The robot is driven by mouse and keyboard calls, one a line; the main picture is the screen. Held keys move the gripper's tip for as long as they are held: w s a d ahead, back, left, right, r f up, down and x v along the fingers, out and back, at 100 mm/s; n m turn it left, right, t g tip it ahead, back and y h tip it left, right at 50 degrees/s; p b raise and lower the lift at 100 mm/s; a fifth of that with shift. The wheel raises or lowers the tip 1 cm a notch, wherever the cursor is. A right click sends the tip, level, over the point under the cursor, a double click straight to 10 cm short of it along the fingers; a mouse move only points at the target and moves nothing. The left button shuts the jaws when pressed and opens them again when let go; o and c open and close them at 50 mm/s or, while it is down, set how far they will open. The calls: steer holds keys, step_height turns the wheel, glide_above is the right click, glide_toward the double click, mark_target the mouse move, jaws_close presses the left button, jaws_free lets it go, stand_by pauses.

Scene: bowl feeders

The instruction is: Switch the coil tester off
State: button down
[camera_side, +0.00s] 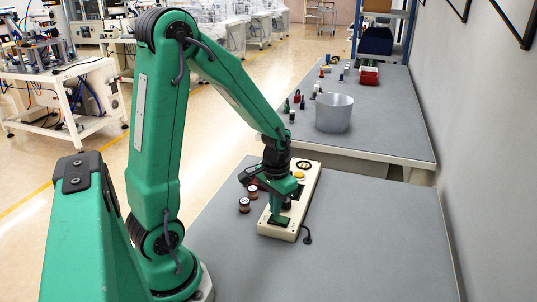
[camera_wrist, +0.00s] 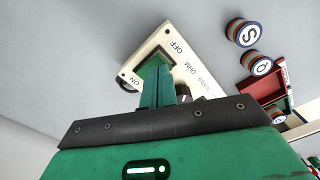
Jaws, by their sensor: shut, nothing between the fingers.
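The coil tester (camera_side: 312,175) is a long cream box on the near grey table, and its labelled end shows in the wrist view (camera_wrist: 139,49). Its face reads OFF, ON and OHM. A green rocker switch (camera_wrist: 151,66) sits between OFF and ON; which side is pressed in I cannot tell. My gripper (camera_side: 279,221) is shut and empty, pointing down over the switch end of the tester. In the wrist view the shut fingertips (camera_wrist: 164,72) overlap the lower right part of the switch. Whether they touch it I cannot tell.
Coil spools (camera_side: 244,205) stand left of the tester, and lettered ones show in the wrist view (camera_wrist: 243,33). A dark cable (camera_side: 307,236) leaves the tester's near end. A metal bowl (camera_side: 333,112) stands on the farther table. The near table's right side is clear.

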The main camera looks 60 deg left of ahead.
mark_target(275, 218)
steer(key=shift+f, duration=0.7)
stand_by(0.7)
steer(key=shift+r, duration=3.5)
steer(key=s+d+r+m+t, duration=0.1)
steer(key=s+d+r+t, duration=0.1)
steer(key=d+r, duration=0.3)
steer(key=s+d+r+m+t, duration=0.2)
steer(key=s+d+r+t, duration=0.1)
steer(key=r, duration=0.4)
steer(key=shift+s+d+r+t, duration=0.3)
steer(key=shift+s+d, duration=0.55)
steer(key=shift+s, duration=0.45)
